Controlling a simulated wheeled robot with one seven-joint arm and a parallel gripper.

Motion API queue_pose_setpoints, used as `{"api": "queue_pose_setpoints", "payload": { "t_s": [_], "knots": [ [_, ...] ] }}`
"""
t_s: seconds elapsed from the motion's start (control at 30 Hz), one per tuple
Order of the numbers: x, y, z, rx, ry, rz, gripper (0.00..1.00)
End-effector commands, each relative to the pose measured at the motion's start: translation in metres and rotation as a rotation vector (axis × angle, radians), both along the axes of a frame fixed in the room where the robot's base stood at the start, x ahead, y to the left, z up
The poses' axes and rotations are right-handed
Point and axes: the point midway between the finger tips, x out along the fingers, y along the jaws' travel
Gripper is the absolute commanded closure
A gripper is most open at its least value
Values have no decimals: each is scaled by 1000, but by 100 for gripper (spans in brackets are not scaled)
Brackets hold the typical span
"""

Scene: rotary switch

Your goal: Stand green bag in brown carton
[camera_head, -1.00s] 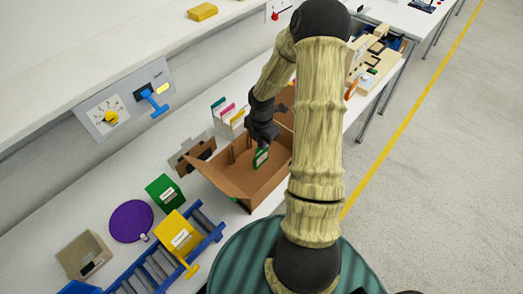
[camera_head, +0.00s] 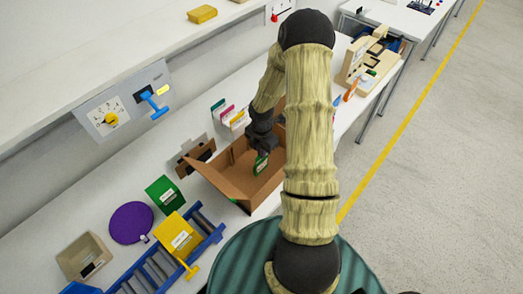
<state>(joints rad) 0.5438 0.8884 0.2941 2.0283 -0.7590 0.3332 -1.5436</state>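A small green bag (camera_head: 260,165) with a white label is upright inside the open brown carton (camera_head: 228,181), towards its far right part. My gripper (camera_head: 262,153) points down into the carton and is shut on the top of this bag. The fingertips are small and dark here. I cannot tell whether the bag's bottom touches the carton floor. A second green bag-like packet (camera_head: 164,194) with a white label stands on the table left of the carton.
A yellow packet (camera_head: 178,237) stands on a blue roller conveyor (camera_head: 152,268). A purple disc (camera_head: 131,222) and a beige bin (camera_head: 85,257) lie left. Coloured files (camera_head: 228,113) stand behind the carton. A wall panel with a yellow knob (camera_head: 111,118) and blue lever (camera_head: 154,104) is further back.

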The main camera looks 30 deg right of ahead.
Motion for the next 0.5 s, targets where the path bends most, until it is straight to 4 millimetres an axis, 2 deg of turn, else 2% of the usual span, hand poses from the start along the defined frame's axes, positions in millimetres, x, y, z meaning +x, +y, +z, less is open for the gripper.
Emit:
{"api": "queue_pose_setpoints", "payload": {
  "t_s": [0.03, 0.1, 0.17, 0.5],
  "knots": [
    [0, 0, -2, 0, 0, 0, 100],
    [0, 0, -1, 0, 0, 0, 83],
    [0, 0, -1, 0, 0, 0, 75],
    [0, 0, 3, 0, 0, 0, 75]
  ]
}}
